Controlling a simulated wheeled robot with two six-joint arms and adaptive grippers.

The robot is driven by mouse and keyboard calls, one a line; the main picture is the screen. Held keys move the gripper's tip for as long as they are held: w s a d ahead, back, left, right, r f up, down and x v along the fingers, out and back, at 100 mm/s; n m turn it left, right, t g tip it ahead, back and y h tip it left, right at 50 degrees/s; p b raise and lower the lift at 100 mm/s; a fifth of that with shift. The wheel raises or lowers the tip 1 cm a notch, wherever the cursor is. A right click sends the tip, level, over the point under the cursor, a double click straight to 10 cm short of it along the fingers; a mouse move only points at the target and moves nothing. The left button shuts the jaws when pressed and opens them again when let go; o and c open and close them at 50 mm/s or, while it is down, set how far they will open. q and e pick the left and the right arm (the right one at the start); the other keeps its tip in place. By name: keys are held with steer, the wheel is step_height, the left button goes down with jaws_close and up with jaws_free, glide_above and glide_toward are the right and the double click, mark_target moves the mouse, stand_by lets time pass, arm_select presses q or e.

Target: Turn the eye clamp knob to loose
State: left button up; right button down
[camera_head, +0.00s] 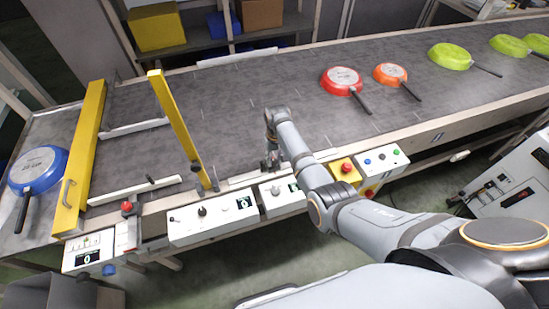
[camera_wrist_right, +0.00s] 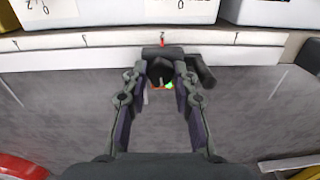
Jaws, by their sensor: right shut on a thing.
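The eye clamp knob (camera_wrist_right: 161,71) is a small dark knob on a dark clamp body (camera_wrist_right: 203,74) at the white scale rail along the conveyor edge, in the right wrist view. My right gripper (camera_wrist_right: 161,84) points down at it, with one finger on each side, shut on it. A small green spot and an orange-red patch show between the fingers. A red mark stands on the rail just above the knob. In the head view my right gripper (camera_head: 270,163) is at the conveyor's near edge, and its own arm partly hides the clamp. My left gripper is not in view.
White control boxes (camera_head: 213,224) hang along the conveyor's near side, with a yellow emergency-stop box (camera_head: 345,170) to the right. Red (camera_head: 341,80), orange and green pans lie on the belt. A yellow post (camera_head: 175,125) and yellow gate (camera_head: 80,160) stand left; a blue pan (camera_head: 38,168) lies beyond.

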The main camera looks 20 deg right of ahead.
steer(key=n+p, duration=0.1)
steer(key=n, duration=0.2)
steer(key=shift+w+r+p, duration=0.1)
steer(key=shift+r+p, duration=0.1)
steer(key=shift+p, duration=0.1)
steer(key=n+p, duration=0.1)
steer(key=n, duration=0.3)
steer(key=n+p, duration=0.1)
steer(key=n, duration=0.3)
steer(key=shift+f+n, duration=0.1)
steer(key=shift+n, duration=2.4)
steer(key=shift+w, duration=0.1)
steer(key=c, duration=1.3)
jaws_free()
steer(key=shift+c, duration=0.2)
